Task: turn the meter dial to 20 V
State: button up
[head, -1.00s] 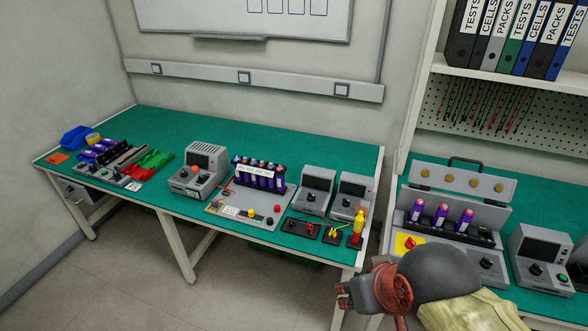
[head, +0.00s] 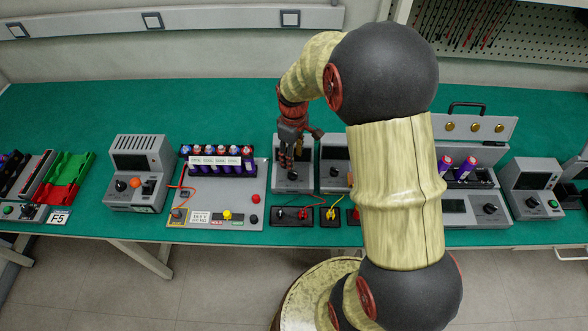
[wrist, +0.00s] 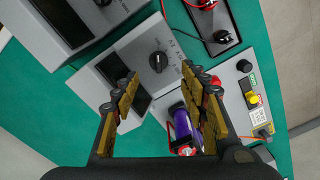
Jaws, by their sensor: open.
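The grey meter (wrist: 118,66) under my gripper has a dark screen and a round black dial (wrist: 158,62). The dial's printed marks are too small to read. In the head view the same meter (head: 306,183) stands on the green bench, partly hidden by my gripper (head: 288,160). In the wrist view my gripper (wrist: 158,80) is open and empty, its fingertips on either side of the dial and apparently above it. Contact with the dial cannot be told.
A second grey meter (head: 334,176) stands close on the right. A grey panel (head: 255,180) with purple cells is on the left. Small black terminal blocks with leads (head: 290,214) lie in front. The green bench (head: 240,100) behind is clear.

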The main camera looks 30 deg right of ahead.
aim_at(293, 174)
jog(key=f+b, duration=0.1)
jog(key=f, duration=0.3)
jog(key=f+b, duration=0.1)
jog(key=f, duration=0.3)
jog(key=shift+d+f, duration=0.2)
jog(key=shift+f, duration=0.2)
jog(key=shift+c, duration=1.2)
jog(key=c, duration=0.7)
jog(key=shift+c, duration=0.8)
